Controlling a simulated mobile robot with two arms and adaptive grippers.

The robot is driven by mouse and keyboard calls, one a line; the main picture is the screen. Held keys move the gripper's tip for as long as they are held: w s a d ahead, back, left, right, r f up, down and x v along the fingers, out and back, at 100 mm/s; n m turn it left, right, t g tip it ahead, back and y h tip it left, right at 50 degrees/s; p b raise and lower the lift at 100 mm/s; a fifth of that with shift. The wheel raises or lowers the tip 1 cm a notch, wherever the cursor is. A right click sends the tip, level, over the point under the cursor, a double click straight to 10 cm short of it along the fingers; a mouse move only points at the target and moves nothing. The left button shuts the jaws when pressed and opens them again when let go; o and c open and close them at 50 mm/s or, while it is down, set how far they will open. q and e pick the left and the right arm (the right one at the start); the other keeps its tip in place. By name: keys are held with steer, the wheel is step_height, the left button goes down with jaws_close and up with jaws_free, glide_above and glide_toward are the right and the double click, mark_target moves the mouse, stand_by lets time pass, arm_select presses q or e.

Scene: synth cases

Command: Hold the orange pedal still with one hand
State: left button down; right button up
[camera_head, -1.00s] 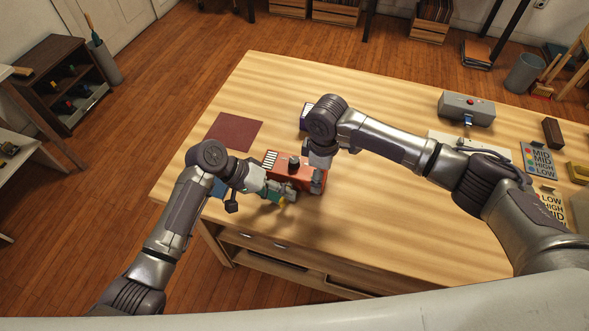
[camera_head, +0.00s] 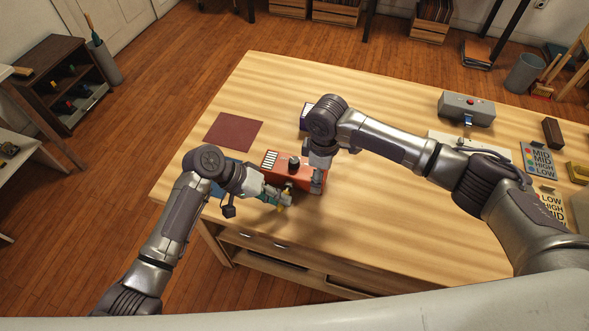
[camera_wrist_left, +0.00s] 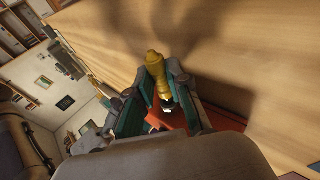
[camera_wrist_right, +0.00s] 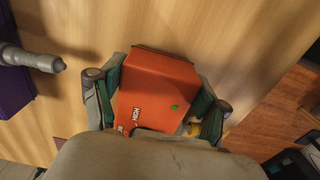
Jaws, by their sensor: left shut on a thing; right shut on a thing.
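The orange pedal (camera_head: 302,172) sits on the wooden table with a dark knob on its top. My right gripper (camera_head: 317,180) is shut on the pedal. In the right wrist view the pedal (camera_wrist_right: 160,85) lies between the teal-lined fingers (camera_wrist_right: 155,100). My left gripper (camera_head: 281,197) is beside the pedal's near left side. It is shut on a yellow plug-like piece (camera_wrist_left: 155,68), seen between its fingers (camera_wrist_left: 158,85) in the left wrist view. Whether the yellow piece touches the pedal is hidden.
A blue box (camera_head: 218,188) is partly hidden behind the left gripper. A purple box (camera_head: 304,117) stands behind the right wrist. A dark red mat (camera_head: 234,132) lies at the table's left.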

arm_select(q)
steer(key=shift+s+a, duration=0.25)
steer(key=shift+s, duration=0.4)
steer(key=shift+s+a, duration=0.25)
steer(key=shift+s, duration=0.4)
steer(key=shift+a, duration=0.1)
steer(key=w+a+r+n+t, duration=0.1)
steer(key=w+a+n, duration=0.1)
steer(key=w+n, duration=0.1)
steer(key=w+a+r+n+t, duration=0.1)
steer(key=w+a+n+t, duration=0.1)
steer(key=a+n, duration=0.1)
steer(key=w+a+r+n+t+y, duration=0.1)
steer(key=w+a+n+t, duration=0.1)
steer(key=w+a+n, duration=0.1)
steer(key=shift+w+a+n, duration=0.15)
steer(key=shift+w+n, duration=0.15)
steer(key=shift+n, duration=0.6)
steer(key=w+a+n+t+y, duration=0.1)
steer(key=a+n, duration=0.2)
steer(key=w+a+r+n+t, duration=0.1)
steer(key=w+a+n, duration=0.1)
steer(key=a+n, duration=0.1)
steer(key=w+a+r+n+t+y, duration=0.1)
steer(key=w+a+n, duration=0.1)
steer(key=a+n, duration=0.1)
steer(key=shift+a+r+n+t+y, duration=0.25)
steer(key=shift+n+t+y, duration=0.05)
steer(key=shift+f, duration=2.6)
